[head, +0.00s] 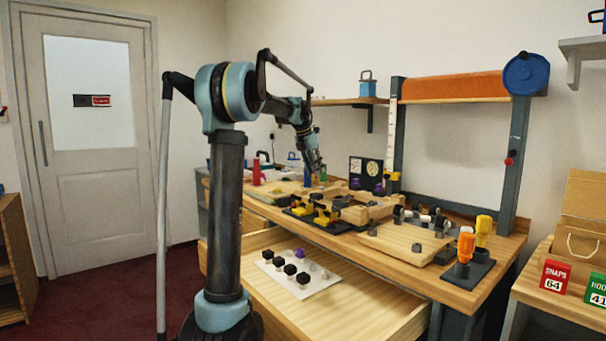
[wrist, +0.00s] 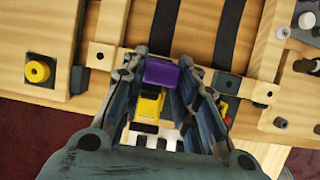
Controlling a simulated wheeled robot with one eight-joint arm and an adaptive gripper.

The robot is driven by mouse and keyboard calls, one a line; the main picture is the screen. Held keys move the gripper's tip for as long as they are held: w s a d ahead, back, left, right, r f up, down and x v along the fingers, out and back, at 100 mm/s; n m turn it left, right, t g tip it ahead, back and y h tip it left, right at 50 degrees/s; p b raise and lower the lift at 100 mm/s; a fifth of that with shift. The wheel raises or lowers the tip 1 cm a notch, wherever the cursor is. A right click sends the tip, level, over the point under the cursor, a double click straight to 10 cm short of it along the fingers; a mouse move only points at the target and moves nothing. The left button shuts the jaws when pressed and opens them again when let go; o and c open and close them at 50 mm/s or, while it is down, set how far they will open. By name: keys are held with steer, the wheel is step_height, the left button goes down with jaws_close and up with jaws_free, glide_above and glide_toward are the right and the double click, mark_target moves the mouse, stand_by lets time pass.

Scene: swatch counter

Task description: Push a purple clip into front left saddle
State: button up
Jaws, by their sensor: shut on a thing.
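My gripper (wrist: 160,76) is shut on a purple clip (wrist: 161,72), which sits between the fingertips in the wrist view. In the head view my gripper (head: 317,172) hangs over the workbench, and the clip in it cannot be made out. A wooden frame (wrist: 120,28) with dark bands lies beyond the fingertips in the wrist view; it also shows on the bench in the head view (head: 372,211). Yellow toggle parts (wrist: 150,103) show between the fingers, below the clip. I cannot tell which part is the front left saddle, or whether the clip touches anything.
An open drawer (head: 350,310) holds a white card (head: 318,283) with several black clips and one purple clip. A yellow knob (wrist: 37,71) stands at the frame's left. Orange and yellow-handled tools (head: 466,246) stand at the bench's right. A wooden tray (head: 400,243) lies nearby.

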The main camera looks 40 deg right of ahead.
glide_above(315, 194)
steer(key=shift+a+f, duration=0.1)
steer(key=shift+f, duration=2.95)
steer(key=shift+f, duration=1.05)
stand_by(0.5)
steer(key=o, duration=0.8)
steer(key=o, duration=0.3)
steer(key=shift+o, duration=0.2)
steer(key=shift+r, duration=3)
